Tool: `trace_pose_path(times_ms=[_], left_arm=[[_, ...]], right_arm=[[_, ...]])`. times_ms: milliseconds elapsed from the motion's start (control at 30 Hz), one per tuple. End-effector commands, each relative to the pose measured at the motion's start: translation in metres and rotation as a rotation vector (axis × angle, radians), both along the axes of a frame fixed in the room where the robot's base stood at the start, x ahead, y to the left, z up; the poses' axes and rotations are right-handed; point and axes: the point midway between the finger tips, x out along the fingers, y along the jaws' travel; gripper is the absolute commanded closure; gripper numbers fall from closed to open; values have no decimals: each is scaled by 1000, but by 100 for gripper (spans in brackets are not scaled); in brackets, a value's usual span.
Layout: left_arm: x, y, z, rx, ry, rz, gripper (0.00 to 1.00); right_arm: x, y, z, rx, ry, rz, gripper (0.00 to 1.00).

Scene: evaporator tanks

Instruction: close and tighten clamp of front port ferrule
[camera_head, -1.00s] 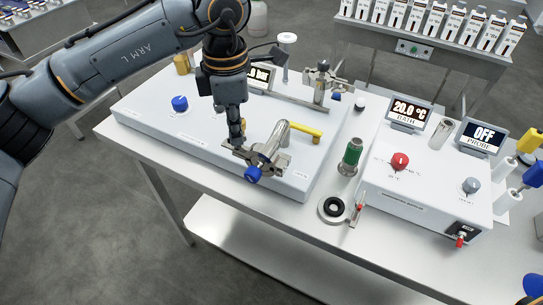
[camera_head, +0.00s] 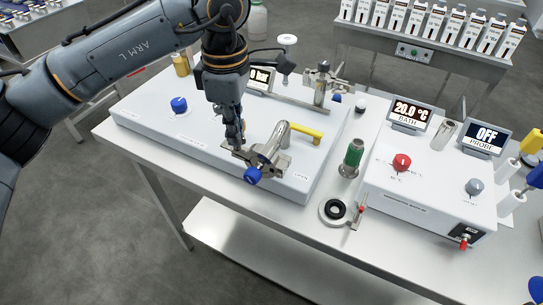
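The metal clamp (camera_head: 264,165) sits around the front port joint at the front edge of the long white panel. Its blue knob (camera_head: 252,176) points toward the front. A bent metal pipe (camera_head: 280,135) and a yellow-handled valve (camera_head: 306,132) are just behind and right of it. My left gripper (camera_head: 236,141) reaches down from above and its fingertips are at the clamp's left end. Whether they touch or grip it is too small to tell. The gripper's own body hides part of the fingers. My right gripper is not in view.
A blue panel knob (camera_head: 179,104) lies left of my gripper. A green-topped cylinder (camera_head: 352,157) and a round holder with a black ring (camera_head: 336,211) stand to the right, beside the white bath unit (camera_head: 420,185). Bare table shows near the front edge.

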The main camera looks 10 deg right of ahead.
Motion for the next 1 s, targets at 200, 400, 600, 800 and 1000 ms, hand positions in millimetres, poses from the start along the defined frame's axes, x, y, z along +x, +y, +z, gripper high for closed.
trace_pose_path(times_ms=[200, 400, 600, 800, 1000], left_arm=[[0, 0, 0, 0, -1, -59, 100], [0, 0, -1, 0, -1, -92, 100], [0, 0, 0, 0, 0, -174, 100], [0, 0, 0, 0, 0, -172, 76], [0, 0, 0, 0, 0, -172, 68]], right_arm=[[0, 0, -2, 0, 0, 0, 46], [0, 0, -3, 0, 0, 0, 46], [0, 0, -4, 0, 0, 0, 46], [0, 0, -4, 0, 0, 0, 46], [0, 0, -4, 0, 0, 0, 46]])
